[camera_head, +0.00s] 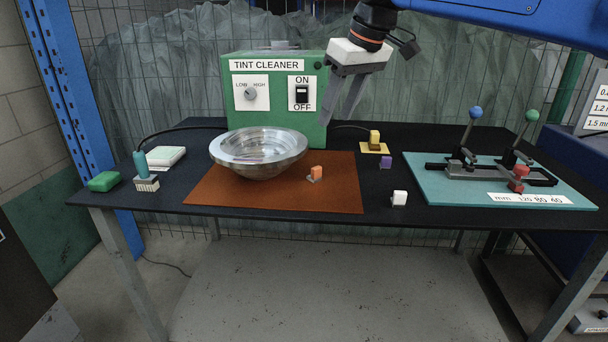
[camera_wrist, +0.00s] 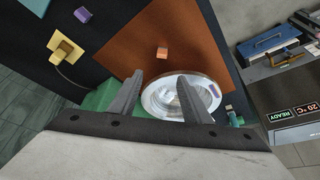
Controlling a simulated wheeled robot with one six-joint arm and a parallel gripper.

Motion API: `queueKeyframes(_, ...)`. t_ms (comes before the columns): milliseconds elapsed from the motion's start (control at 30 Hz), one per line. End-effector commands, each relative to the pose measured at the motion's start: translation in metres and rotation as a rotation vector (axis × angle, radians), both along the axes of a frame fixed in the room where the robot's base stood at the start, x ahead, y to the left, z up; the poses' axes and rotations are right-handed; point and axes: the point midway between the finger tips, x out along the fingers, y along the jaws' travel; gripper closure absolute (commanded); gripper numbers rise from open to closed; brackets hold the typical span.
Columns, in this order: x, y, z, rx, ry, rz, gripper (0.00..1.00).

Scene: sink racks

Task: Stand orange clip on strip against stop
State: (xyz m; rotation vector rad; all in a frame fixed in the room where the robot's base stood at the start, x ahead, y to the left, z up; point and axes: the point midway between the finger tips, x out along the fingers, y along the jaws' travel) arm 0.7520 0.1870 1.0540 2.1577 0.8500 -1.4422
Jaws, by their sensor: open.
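The orange clip (camera_head: 316,171) sits upright on the rust-brown mat (camera_head: 335,197), right of the metal bowl. It also shows in the wrist view (camera_wrist: 162,52), ahead of my fingertips. My gripper (camera_head: 337,119) is open and empty, high in front of the green machine and well above the clip. Its two fingers spread apart in the wrist view (camera_wrist: 160,76). On the teal board (camera_head: 425,185) at the right lies a dark and grey rail (camera_head: 480,171) with a red block (camera_head: 520,172) at its front. I cannot tell for sure which parts are the strip and the stop.
The metal bowl (camera_head: 258,150) stands on the mat before the green machine (camera_head: 240,115). Two levers with blue (camera_head: 475,112) and green (camera_head: 532,116) knobs rise over the board.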

Motion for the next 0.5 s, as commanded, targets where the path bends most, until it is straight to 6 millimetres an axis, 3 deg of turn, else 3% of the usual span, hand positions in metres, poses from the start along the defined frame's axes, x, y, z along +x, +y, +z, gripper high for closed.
queueKeyframes(167,0.005,0.006,-0.017,-0.001,0.002,0.004,0.56)
queueKeyframes(500,0.022,0.022,-0.074,-0.001,0.002,0.003,0.56)
